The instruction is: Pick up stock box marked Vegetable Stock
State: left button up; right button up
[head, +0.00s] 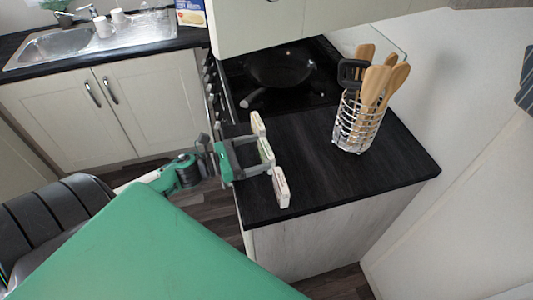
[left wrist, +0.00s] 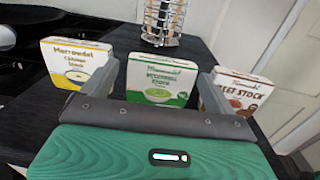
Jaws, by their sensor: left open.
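The Vegetable Stock box (left wrist: 160,82), white with a green band and a soup bowl picture, stands upright on the dark countertop. In the head view the box (head: 266,152) is the middle one of three, seen from above. My left gripper (head: 254,158) is open and level, pointing at this box from the counter's left edge. In the left wrist view the box shows between the two grey fingers of the gripper (left wrist: 159,88). I cannot tell whether the fingers touch it. My right gripper is not in view.
A yellow-labelled Chicken Stock box (left wrist: 78,64) and a red-brown Beef Stock box (left wrist: 236,95) stand close on either side. A wire utensil holder (head: 354,127) stands behind on the counter (head: 320,190). A pan (head: 282,70) sits on the hob. The counter's near right area is clear.

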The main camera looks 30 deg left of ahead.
aim_at(270, 148)
pick_arm(q)
jog(key=shift+w+d+r+p, duration=0.25)
jog(key=shift+w+d+p, duration=0.1)
jog(key=shift+w+p, duration=0.05)
jog(key=p+x, duration=0.1)
jog(key=x, duration=0.2)
jog(key=shift+r+p, duration=0.1)
jog(key=shift+p, duration=0.25)
jog(key=shift+w+d, duration=0.4)
jog(key=shift+d, duration=0.05)
jog(key=c, duration=0.8)
jog(key=shift+o, duration=0.2)
